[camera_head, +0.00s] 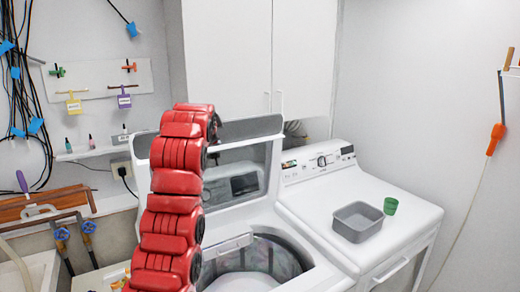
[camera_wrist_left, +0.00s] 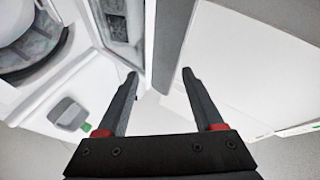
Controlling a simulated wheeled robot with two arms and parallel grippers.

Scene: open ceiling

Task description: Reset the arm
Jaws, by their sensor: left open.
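My left arm (camera_head: 173,200) is red and segmented. It rises in front of the open washer in the head view and bends over at the top, near the raised lid. The left gripper is not clearly visible there. In the left wrist view my left gripper (camera_wrist_left: 158,75) is open, with two dark fingers apart and nothing between them. The washer, a grey basin and white panels lie beyond the fingers. My right gripper is in neither view.
The top-loading washer (camera_head: 325,278) stands open, its lid (camera_head: 245,130) raised. A grey basin (camera_head: 358,222) and a green cup (camera_head: 390,206) sit on the white machine (camera_head: 420,212) to the right. White cabinets (camera_head: 235,60) hang behind. Pipes with blue valves (camera_head: 88,227) are at left.

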